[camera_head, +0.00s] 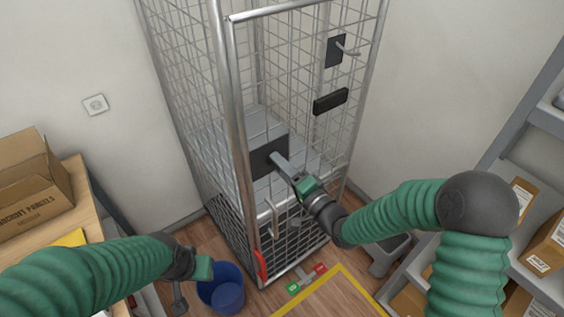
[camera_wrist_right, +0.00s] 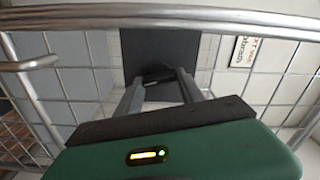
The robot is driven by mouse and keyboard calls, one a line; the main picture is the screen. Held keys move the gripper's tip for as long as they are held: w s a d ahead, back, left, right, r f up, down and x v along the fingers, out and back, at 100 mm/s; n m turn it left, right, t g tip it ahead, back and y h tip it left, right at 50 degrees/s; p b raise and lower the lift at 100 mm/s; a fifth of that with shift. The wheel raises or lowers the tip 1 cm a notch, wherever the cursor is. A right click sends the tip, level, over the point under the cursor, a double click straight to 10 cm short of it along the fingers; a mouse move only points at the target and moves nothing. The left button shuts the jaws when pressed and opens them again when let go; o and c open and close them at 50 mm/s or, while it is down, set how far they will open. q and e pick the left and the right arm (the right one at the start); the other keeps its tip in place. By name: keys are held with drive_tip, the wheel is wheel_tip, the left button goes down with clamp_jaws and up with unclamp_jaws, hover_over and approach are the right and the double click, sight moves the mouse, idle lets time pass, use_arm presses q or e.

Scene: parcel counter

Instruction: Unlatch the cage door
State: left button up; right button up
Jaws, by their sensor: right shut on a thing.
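The cage door (camera_head: 232,100) is a tall wire-mesh panel with a silver tube frame. A dark latch plate (camera_head: 262,164) sits on its mesh, left of centre. My right gripper (camera_head: 279,161) reaches this plate from the front. In the right wrist view its two fingers (camera_wrist_right: 160,84) are shut on a small dark latch handle (camera_wrist_right: 155,74) in front of the plate; the fingers partly hide it. A second dark plate (camera_head: 335,51) with a grey hook handle is higher up at the right. My left gripper (camera_head: 184,283) hangs low at the left, away from the door; its finger opening is unclear.
A blue bin (camera_head: 222,287) stands by my left gripper. A red lever (camera_head: 261,266) is at the cage's lower front. A black bar handle (camera_head: 330,101) is on the mesh. A table with a carton (camera_head: 32,187) is left; shelves with parcels (camera_head: 546,242) are right.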

drive_tip(key=shift+w+m+p, duration=0.1)
drive_tip(key=shift+m+p, duration=0.65)
drive_tip(key=shift+m, duration=0.75)
drive_tip(key=o, duration=1.4)
drive_tip(key=shift+w+a+f, duration=0.1)
drive_tip(key=shift+w+f, duration=0.05)
drive_tip(key=shift+w, duration=0.05)
drive_tip(key=shift+s, duration=0.15)
